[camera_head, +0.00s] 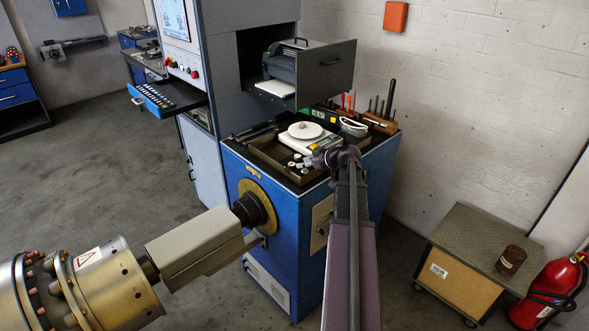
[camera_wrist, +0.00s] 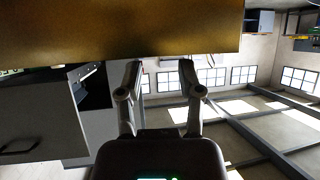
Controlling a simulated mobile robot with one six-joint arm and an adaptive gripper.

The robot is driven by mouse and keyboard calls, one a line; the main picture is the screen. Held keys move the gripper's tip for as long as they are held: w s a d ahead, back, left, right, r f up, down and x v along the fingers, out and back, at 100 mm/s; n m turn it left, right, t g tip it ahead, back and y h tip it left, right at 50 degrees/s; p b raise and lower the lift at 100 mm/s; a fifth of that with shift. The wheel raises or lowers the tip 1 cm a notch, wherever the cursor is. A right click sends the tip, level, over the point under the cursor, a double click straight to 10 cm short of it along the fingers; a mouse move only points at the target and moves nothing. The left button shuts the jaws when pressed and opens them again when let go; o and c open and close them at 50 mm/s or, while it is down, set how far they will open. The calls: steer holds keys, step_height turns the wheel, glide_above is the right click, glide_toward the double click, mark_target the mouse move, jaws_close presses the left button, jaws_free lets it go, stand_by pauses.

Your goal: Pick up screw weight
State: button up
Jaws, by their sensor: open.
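Several small grey and white cylindrical pieces (camera_head: 299,164) stand in the shallow tray on top of the blue cabinet. They may be screw weights, but they are too small to tell for sure. My gripper (camera_head: 326,157) is just right of these pieces, over the front part of the cabinet top. In the wrist view my gripper (camera_wrist: 160,68) has two fingers spread apart with nothing between them. A brown-gold surface lies across the top of that view, beyond the fingertips; I cannot tell what it is. No screw weight is recognisable in the wrist view.
A white scale (camera_head: 318,145) with a round pan sits behind the small pieces. A wooden tool rack (camera_head: 380,123) stands at the back right. An open grey drawer (camera_head: 325,75) overhangs the cabinet. A rotor shaft (camera_head: 250,210) projects from the cabinet's front left.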

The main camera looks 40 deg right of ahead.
mark_target(293, 164)
steer(key=shift+w+a+f, duration=0.1)
steer(key=shift+w, duration=0.05)
steer(key=shift+b+x, duration=1.3)
steer(key=shift+x, duration=1.3)
jaws_close()
steer(key=shift+r, duration=0.25)
step_height(293, 164, up, 3)
steer(key=p, duration=0.3)
steer(key=s+a+p, duration=0.1)
steer(key=s+a, duration=0.1)
steer(key=s, duration=0.5)
steer(key=s+a+r+p, duration=0.1)
steer(key=s+a, duration=0.1)
steer(key=s, duration=0.6)
steer(key=shift+s+r, duration=0.3)
steer(key=shift+s, duration=0.05)
